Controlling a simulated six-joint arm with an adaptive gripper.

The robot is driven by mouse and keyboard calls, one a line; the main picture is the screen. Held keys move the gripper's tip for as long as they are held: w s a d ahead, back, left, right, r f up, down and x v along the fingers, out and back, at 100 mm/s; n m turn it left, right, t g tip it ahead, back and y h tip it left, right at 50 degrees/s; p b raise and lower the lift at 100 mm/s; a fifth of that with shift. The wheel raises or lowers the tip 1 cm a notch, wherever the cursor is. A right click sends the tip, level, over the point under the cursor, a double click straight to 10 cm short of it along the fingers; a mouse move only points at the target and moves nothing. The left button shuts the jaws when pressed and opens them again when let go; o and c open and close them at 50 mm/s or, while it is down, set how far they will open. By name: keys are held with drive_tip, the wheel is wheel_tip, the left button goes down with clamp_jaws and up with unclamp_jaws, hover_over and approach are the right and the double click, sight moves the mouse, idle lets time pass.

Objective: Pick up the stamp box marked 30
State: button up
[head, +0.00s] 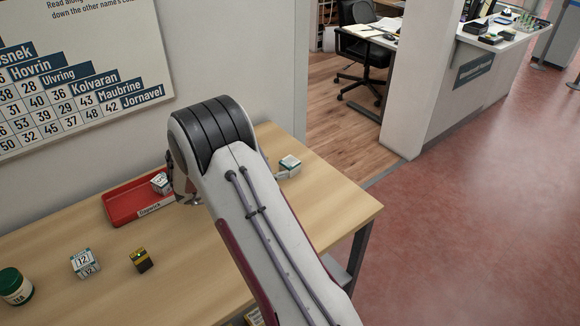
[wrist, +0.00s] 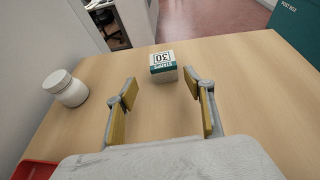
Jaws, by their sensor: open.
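The stamp box marked 30 (wrist: 163,68) is a small white box with a green band, standing on the wooden table in the wrist view. Its number appears upside down there. A white and green box at the table's far edge in the head view (head: 290,162) appears to be the same one. My gripper (wrist: 162,84) is open and empty, its two yellow-padded fingers apart. The box lies just beyond the fingertips, roughly centred between them. In the head view my arm hides most of the gripper.
A white bottle (wrist: 67,89) stands left of the fingers in the wrist view. On the table (head: 190,277) are a red tray (head: 124,208) with a small box (head: 160,183) in it, a box marked 12 (head: 85,262), a yellow-black box (head: 140,260) and a green-lidded jar (head: 15,288).

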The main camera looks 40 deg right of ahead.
sight(284, 167)
drive_tip(key=shift+x, duration=1.3)
drive_tip(key=shift+s+x, duration=0.15)
drive_tip(key=shift+x, duration=1.15)
drive_tip(key=shift+s+x, duration=0.1)
drive_tip(key=shift+x, duration=1.25)
drive_tip(key=shift+s+r, duration=0.1)
drive_tip(key=c, duration=1.2)
